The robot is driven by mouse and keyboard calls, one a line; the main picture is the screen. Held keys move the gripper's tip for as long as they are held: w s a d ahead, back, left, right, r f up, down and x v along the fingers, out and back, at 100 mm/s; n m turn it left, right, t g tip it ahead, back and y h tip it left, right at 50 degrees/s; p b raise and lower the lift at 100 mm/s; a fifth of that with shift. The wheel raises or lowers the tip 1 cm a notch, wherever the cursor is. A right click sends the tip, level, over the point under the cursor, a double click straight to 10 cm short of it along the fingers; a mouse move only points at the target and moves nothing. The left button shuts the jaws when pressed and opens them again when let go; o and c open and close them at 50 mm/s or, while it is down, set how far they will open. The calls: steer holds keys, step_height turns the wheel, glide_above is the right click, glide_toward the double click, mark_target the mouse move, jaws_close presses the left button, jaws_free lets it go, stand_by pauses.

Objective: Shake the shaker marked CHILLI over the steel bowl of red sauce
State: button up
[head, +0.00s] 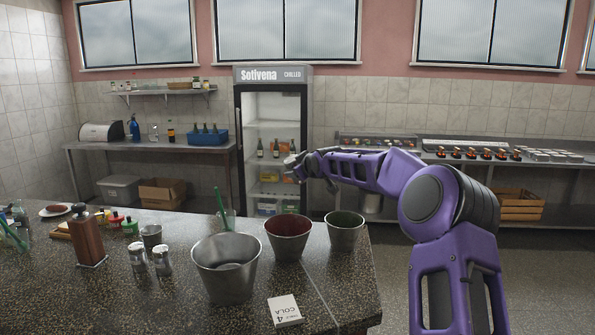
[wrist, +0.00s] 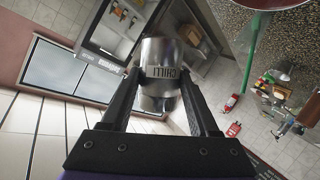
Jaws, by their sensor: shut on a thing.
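My gripper (wrist: 155,92) is shut on a steel shaker marked CHILLI (wrist: 160,55), with one finger on each side. The lettering appears upside down in the wrist view. In the head view my gripper (head: 296,165) is raised above the counter, behind and above the steel bowl of red sauce (head: 288,242); the shaker is too small there to make out clearly. The bowl has a red inside and stands on the counter between two other bowls. Part of a bowl with red inside also shows at the wrist view's top right edge (wrist: 270,4).
A larger steel bowl (head: 226,275) and a bowl with a greenish inside (head: 345,232) flank the red one. Two shakers (head: 150,260), a wooden mill (head: 87,240) and a COLA card (head: 285,310) stand or lie on the speckled counter (head: 190,300).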

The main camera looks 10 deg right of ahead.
steer(key=shift+r+m, duration=0.1)
steer(key=shift+m, duration=0.2)
steer(key=shift+d+r+m+g+y, duration=0.15)
steer(key=shift+m+g+y, duration=0.25)
steer(key=shift+m+y, duration=0.6)
steer(key=shift+r+m, duration=0.1)
steer(key=shift+m, duration=0.4)
steer(key=shift+a, duration=0.2)
